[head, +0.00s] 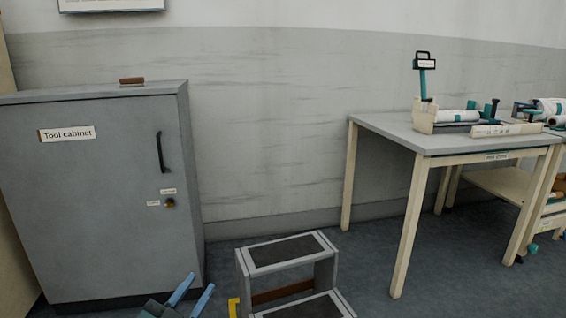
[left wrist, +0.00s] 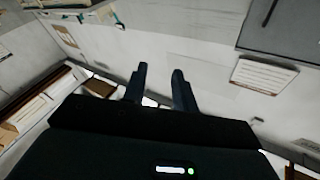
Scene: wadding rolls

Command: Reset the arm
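My left gripper (head: 200,282) shows at the bottom of the head view, in front of the tool cabinet's lower right corner. Its two blue fingers point up and stand apart. In the left wrist view my left gripper (left wrist: 159,72) has its two dark fingers parallel with a gap between them, and nothing is held in the gap. It is open and empty. Most of my left arm is out of the head view. My right gripper and right arm do not show in either view.
A grey tool cabinet (head: 95,200) stands at the left with its door shut. A step stool (head: 284,252) stands at bottom centre. A table (head: 395,125) at the right bears a roll holder (head: 425,116). Dark floor (head: 375,235) is free between stool and table.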

